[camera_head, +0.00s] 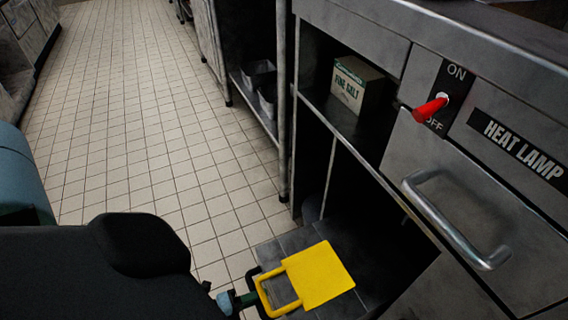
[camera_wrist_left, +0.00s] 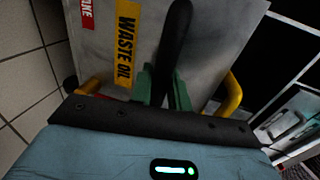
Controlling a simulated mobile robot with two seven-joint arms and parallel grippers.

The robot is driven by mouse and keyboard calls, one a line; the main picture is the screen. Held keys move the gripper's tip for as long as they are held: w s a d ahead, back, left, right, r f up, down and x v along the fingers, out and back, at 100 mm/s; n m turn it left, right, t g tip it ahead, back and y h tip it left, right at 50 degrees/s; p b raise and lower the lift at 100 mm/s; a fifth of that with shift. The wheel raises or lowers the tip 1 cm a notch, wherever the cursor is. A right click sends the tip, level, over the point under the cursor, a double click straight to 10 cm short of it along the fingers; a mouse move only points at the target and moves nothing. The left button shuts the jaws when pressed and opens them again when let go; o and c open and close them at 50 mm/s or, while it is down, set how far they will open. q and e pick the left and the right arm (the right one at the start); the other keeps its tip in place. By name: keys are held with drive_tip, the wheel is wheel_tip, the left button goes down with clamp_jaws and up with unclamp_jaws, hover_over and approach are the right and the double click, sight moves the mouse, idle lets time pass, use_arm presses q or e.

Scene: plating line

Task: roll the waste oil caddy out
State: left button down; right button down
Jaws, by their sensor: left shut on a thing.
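The waste oil caddy is a grey box (camera_head: 292,239) on the floor under the counter, with a flat yellow plate (camera_head: 320,275) and yellow loop on top. In the left wrist view the caddy (camera_wrist_left: 205,40) shows a yellow "WASTE OIL" label, part of a red label and yellow bars at both sides. My left gripper (camera_head: 248,299) is at the caddy's near end, beside the yellow loop. In the left wrist view its green fingers (camera_wrist_left: 163,92) are shut on the caddy's black handle (camera_wrist_left: 174,45). My right gripper is out of view.
The tiled floor (camera_head: 130,120) to the left is open. The counter carries a drawer handle (camera_head: 455,225), a red heat lamp switch (camera_head: 430,108) and a "HEAT LAMP" label. A counter leg (camera_head: 283,120) stands beyond the caddy.

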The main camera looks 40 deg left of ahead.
use_arm(q)
drive_tip(key=f+v, duration=0.1)
drive_tip(key=v, duration=0.5)
drive_tip(key=shift+s, duration=0.3)
drive_tip(key=shift+a+f, duration=0.1)
drive_tip(key=shift+f, duration=0.05)
drive_tip(key=c, duration=1.4)
unclamp_jaws()
drive_tip(key=p+v, duration=0.1)
drive_tip(key=v, duration=0.6)
drive_tip(key=shift+s+a+p, duration=0.1)
drive_tip(key=shift+s+p, duration=0.25)
drive_tip(key=shift+s, duration=0.05)
